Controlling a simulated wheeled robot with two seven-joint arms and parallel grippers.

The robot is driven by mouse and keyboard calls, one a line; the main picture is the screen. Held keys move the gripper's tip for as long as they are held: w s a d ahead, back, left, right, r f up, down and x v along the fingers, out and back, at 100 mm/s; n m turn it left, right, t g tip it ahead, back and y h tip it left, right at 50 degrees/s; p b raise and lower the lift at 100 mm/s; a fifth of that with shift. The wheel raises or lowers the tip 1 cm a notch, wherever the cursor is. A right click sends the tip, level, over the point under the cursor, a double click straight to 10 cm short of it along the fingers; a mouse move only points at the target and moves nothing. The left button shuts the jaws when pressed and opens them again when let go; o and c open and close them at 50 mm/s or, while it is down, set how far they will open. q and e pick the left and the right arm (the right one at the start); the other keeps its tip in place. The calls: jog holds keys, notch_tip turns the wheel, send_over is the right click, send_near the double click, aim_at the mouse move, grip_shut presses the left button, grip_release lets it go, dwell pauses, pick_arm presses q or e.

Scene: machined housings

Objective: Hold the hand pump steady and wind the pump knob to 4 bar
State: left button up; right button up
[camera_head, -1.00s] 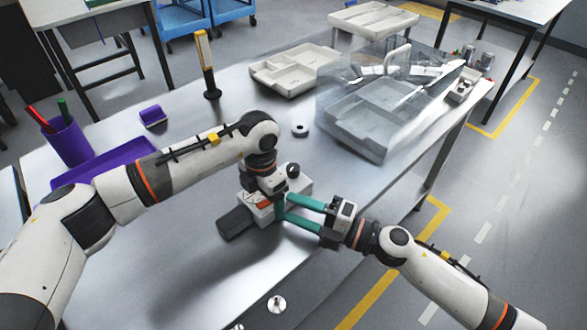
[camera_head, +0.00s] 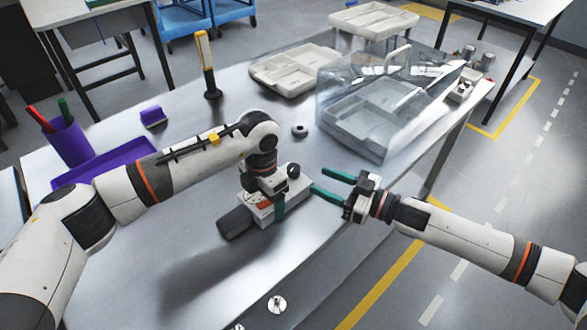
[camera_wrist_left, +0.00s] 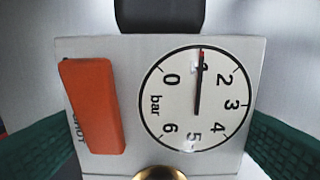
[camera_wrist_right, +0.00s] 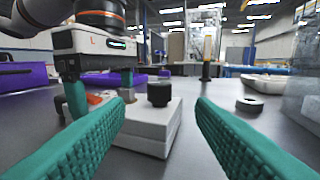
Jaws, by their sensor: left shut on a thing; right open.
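The hand pump (camera_head: 268,208) is a pale box with a dark grip, lying on the metal table. My left gripper (camera_head: 266,200) is shut on its body, and its green fingers flank the pump in the left wrist view. There the round gauge (camera_wrist_left: 196,97) has its needle near the 1 mark, beside a red-orange lever (camera_wrist_left: 92,106). The black pump knob (camera_head: 293,170) stands upright at the body's far end and also shows in the right wrist view (camera_wrist_right: 160,94). My right gripper (camera_head: 318,180) is open and empty, apart from the knob, to its right.
A dark ring (camera_head: 300,131) lies beyond the pump. A clear-covered tray (camera_head: 358,125) stands at the back right, with a pale divided tray (camera_head: 296,72) behind. A purple tray (camera_head: 104,163) and pen cup (camera_head: 68,142) are at the left. The near table is mostly clear.

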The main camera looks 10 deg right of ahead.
aim_at(298, 174)
jog(key=x, duration=0.9)
jog(key=c, duration=1)
jog(key=shift+s+a+m+t+h, duration=0.1)
jog(key=shift+m+t+h, duration=0.5)
jog(key=shift+t+h, duration=0.1)
jog(key=shift+s+a+m+t+h, duration=0.1)
jog(key=shift+m+t+h, duration=0.5)
jog(key=shift+t, duration=0.1)
jog(key=shift+m+t+h, duration=0.9)
jog(key=shift+h, duration=0.2)
jog(key=shift+w+d, duration=0.1)
jog(key=shift+d, duration=0.05)
jog(key=o, duration=1)
jog(key=shift+d, duration=0.1)
